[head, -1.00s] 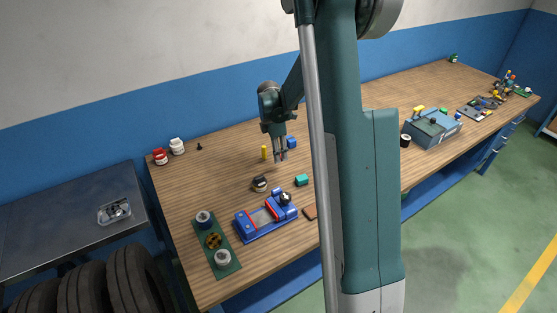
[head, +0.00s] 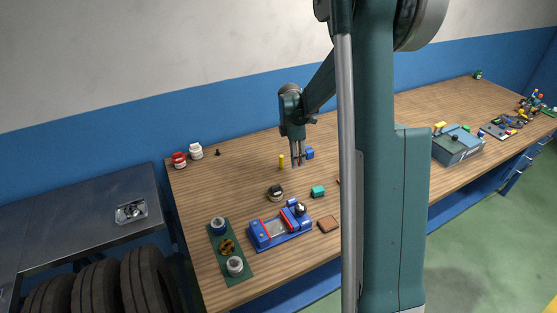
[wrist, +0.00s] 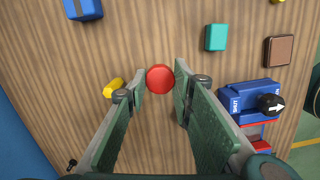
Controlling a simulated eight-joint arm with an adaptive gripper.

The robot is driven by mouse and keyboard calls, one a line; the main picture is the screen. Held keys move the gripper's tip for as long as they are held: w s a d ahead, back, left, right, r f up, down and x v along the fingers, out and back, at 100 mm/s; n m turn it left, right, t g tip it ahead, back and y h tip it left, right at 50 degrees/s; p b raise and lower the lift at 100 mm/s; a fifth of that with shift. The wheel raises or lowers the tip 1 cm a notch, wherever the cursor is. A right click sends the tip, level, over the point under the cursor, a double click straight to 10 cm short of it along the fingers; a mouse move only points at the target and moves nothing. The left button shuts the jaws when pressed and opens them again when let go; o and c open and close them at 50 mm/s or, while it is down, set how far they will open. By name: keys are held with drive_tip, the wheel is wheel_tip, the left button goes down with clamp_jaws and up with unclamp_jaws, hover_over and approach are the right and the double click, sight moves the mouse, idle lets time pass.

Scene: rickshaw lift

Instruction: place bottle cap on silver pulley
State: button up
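A round red bottle cap (wrist: 160,79) sits between the fingertips of my gripper (wrist: 161,85), with the fingers close against both its sides. In the head view my gripper (head: 297,164) points down over the table, between a yellow cylinder and a blue block; the cap is too small there to make out clearly. A green board (head: 247,274) lies at the table's front left. It carries a silver pulley (head: 235,265) at its near end, a brass-coloured wheel (head: 227,247) in the middle and another grey wheel (head: 219,225) at its far end. The board is outside the wrist view.
A blue device (head: 281,232) with red strips stands right of the board. A dark, white-topped object (head: 276,193), a teal block (head: 318,191), a brown block (head: 329,224), the yellow cylinder (head: 281,160) and the blue block (head: 310,153) lie around.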

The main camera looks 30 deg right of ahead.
drive_tip(key=shift+w+a, duration=0.1)
drive_tip(key=w+a+r+n+p, duration=0.15)
drive_tip(key=w+a, duration=0.25)
drive_tip(key=a, duration=0.4)
drive_tip(key=w+a+n+b, duration=0.1)
drive_tip(key=w+a+n, duration=0.2)
drive_tip(key=w+a, duration=0.35)
wheel_tip(320, 180, up, 3)
drive_tip(key=n+t+p, duration=0.1)
drive_tip(key=n+p, duration=0.2)
drive_tip(key=n, duration=0.8)
hover_over(130, 210)
drive_tip(key=shift+f+y, duration=0.1)
drive_tip(key=shift+y, duration=0.3)
drive_tip(key=shift+f, duration=3.15)
